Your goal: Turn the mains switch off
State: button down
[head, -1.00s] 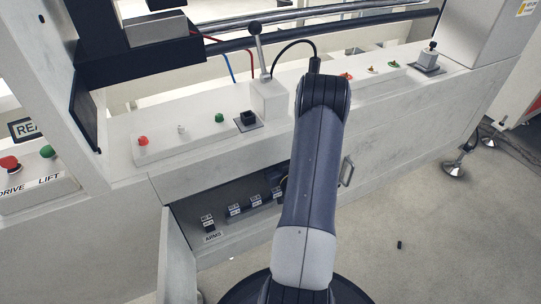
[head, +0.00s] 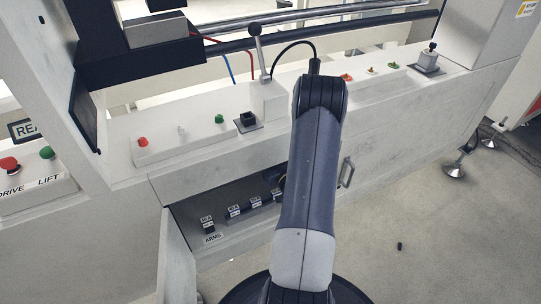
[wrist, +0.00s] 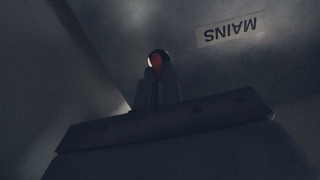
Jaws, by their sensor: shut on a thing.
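The mains switch shows as a small red handle (wrist: 155,61) with a dark, rounded end in the wrist view. It is near a dim panel with an upside-down MAINS label (wrist: 229,29) to its right. My gripper (wrist: 158,76) is shut on the red handle, its two fingers on either side of it. The light is low, so the switch's base and exact lever position cannot be told. In the head view my arm reaches down into the open cabinet and hides both the switch and my gripper.
In the head view, several breakers (head: 236,211) sit in the open cabinet beside an ARMS label (head: 212,239). The open cabinet door (head: 176,255) stands at the left. A tall lever (head: 258,52) and buttons are on the bench top above. The floor at right is mostly clear.

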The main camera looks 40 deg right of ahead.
jog(key=shift+m, duration=0.4)
jog(key=shift+s+d+f+m+b, duration=0.1)
jog(key=shift+m+b, duration=0.1)
jog(key=shift+m, duration=2.6)
jog(key=shift+w+d+f+m+b, duration=0.1)
jog(key=shift+m+b, duration=0.1)
jog(key=shift+m, duration=2.6)
jog(key=shift+s+f+m+b, duration=0.1)
jog(key=shift+m+b, duration=0.1)
jog(key=shift+m, duration=2.9)
jog(key=c, duration=1.6)
grip_release()
jog(key=shift+o, duration=0.2)
jog(key=shift+s, duration=0.1)
